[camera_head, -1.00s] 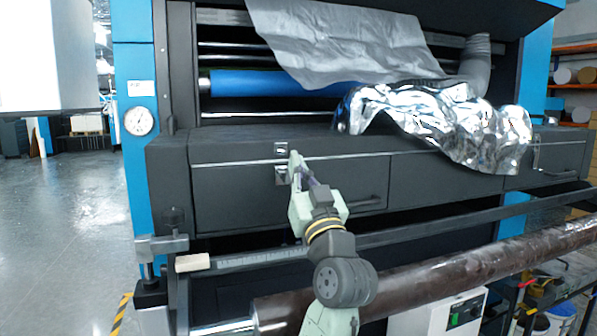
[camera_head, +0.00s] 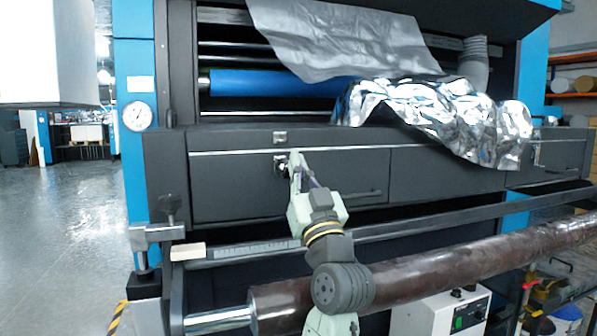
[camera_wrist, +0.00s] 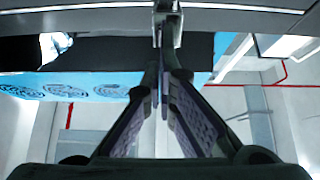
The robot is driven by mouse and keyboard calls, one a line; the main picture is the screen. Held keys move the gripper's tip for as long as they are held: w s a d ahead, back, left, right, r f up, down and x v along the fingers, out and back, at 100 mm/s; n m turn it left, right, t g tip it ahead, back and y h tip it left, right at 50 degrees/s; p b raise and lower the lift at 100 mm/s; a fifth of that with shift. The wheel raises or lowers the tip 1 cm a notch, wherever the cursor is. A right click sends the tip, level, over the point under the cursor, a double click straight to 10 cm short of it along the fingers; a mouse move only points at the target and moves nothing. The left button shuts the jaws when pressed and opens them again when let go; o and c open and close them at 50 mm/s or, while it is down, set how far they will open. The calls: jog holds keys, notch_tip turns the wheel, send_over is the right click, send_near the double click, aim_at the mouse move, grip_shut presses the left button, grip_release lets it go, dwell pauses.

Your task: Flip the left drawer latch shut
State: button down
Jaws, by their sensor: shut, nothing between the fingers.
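The left drawer (camera_head: 345,172) is a dark grey front with a bar handle, under a bright seam. A small metal latch plate (camera_head: 280,137) sits above the seam. The lower latch part (camera_head: 280,163) is on the drawer front below it, partly hidden by my gripper; whether its lever is up or down is unclear. My gripper (camera_head: 294,157) is shut and empty, its tips just right of the lower latch part. In the wrist view, my fingertips (camera_wrist: 163,75) point at a metal latch piece (camera_wrist: 168,25) at the top; contact cannot be told.
Crumpled silver foil (camera_head: 440,115) hangs over the machine's front to the right. A metal rail (camera_head: 400,232) and a brown roll (camera_head: 430,265) cross in front, below the drawer, with my arm reaching over them. A right drawer (camera_head: 555,155) is farther right.

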jog(key=shift+w+f+b, duration=0.15)
jog(key=shift+f+b, duration=0.65)
jog(key=shift+f, duration=0.15)
jog(key=shift+w+f+b, duration=0.1)
jog(key=shift+f+b, duration=0.7)
jog(key=shift+f, duration=0.1)
jog(key=shift+r, duration=0.1)
notch_tip(320, 180, up, 4)
jog(key=r+p, duration=0.1)
jog(key=p, duration=0.3)
jog(key=b+v, duration=0.4)
jog(key=v, duration=0.7)
jog(key=shift+s+r, duration=0.3)
jog(key=shift+s, duration=0.1)
